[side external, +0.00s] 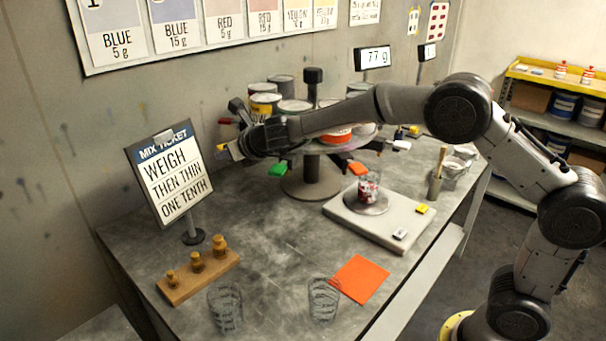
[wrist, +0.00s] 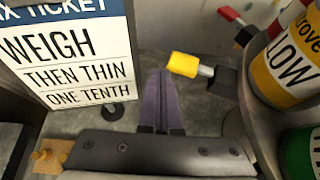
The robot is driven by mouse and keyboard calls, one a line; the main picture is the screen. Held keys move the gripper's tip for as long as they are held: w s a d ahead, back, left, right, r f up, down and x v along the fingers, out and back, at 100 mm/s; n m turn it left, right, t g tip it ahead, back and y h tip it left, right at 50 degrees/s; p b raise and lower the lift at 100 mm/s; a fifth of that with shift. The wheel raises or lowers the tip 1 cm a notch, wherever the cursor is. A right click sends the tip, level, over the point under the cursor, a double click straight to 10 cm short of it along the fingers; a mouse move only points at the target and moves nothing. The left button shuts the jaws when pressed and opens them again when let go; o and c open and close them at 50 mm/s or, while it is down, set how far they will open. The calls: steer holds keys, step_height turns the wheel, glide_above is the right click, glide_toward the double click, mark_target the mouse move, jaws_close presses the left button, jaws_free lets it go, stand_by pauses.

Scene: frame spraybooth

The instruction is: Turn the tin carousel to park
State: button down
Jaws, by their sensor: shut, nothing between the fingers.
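The tin carousel (side external: 313,180) stands on a pedestal at the back of the bench, with several paint tins around a black-capped centre post. Coloured tabs stick out around it, including a green tab (side external: 278,168) and an orange tab (side external: 357,168). My gripper (side external: 226,150) is at its left side, partly hiding that side. In the wrist view my gripper (wrist: 160,72) is shut and empty, its fingertips just left of a yellow tab (wrist: 182,64); I cannot tell if they touch. A yellow-labelled tin (wrist: 288,62) is farther right. No park mark is readable.
The mix ticket sign (side external: 168,170) stands close to my gripper on the left. A scale (side external: 375,225) holding a cup is at the right. Brass weights (side external: 197,262), clear glasses (side external: 225,305) and an orange sheet (side external: 359,279) lie nearer. The middle of the bench is clear.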

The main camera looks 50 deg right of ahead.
steer(key=w+d+m+h, duration=0.2)
steer(key=w+d, duration=0.2)
steer(key=w, duration=0.4)
steer(key=w+d+m+g+h, duration=0.1)
steer(key=w+d+m+h, duration=0.2)
steer(key=w, duration=0.6)
steer(key=shift+w+d+m+g+h, duration=0.25)
steer(key=shift+d+m+g+h, duration=0.05)
steer(key=shift+d, duration=0.9)
steer(key=shift+r, duration=0.15)
